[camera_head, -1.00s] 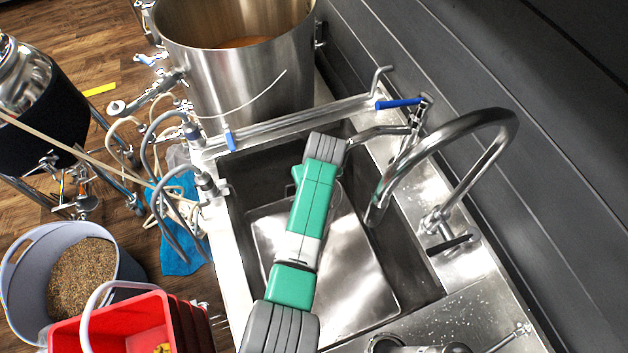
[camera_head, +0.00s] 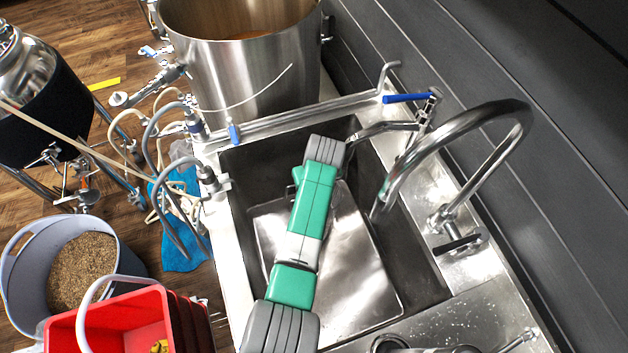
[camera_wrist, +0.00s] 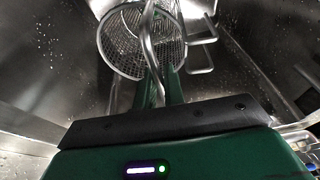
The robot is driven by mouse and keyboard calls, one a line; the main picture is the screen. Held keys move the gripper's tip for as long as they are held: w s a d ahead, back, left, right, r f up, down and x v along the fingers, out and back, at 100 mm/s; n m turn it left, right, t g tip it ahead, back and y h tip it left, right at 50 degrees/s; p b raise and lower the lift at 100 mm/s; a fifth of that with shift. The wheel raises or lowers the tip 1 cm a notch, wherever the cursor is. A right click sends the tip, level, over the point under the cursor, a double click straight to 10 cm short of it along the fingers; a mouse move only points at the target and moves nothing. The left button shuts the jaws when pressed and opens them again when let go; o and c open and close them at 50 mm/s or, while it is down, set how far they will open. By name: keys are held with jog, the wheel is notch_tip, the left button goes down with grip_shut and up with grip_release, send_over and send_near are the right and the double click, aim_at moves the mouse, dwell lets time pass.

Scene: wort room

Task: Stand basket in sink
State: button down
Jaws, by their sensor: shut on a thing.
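The sink (camera_head: 405,255) is a deep steel basin in the middle of the head view. My arm reaches down into it, and my gripper and the basket are hidden behind the arm there. In the wrist view a round wire-mesh basket (camera_wrist: 128,48) is at the top centre, with wire hooks at its right side. My gripper (camera_wrist: 161,82) is shut on the basket's bent metal handle (camera_wrist: 148,48), which runs down between the green fingers. Steel sink walls surround the basket. I cannot tell whether the basket touches the sink floor.
A curved faucet (camera_head: 470,115) arches over the sink's right side. A blue-handled valve pipe (camera_head: 408,98) runs along the far rim. A large steel pot (camera_head: 245,75) stands beyond. Hoses, a grain bucket (camera_head: 130,262) and a red basket (camera_head: 110,318) are at the left.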

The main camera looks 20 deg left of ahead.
jog(key=shift+f, duration=0.35)
jog(key=c, duration=0.6)
grip_release()
jog(key=shift+r, duration=0.1)
notch_tip(320, 180, up, 12)
jog(key=p, duration=1)
jog(key=shift+p, duration=0.35)
jog(key=shift+s, duration=0.1)
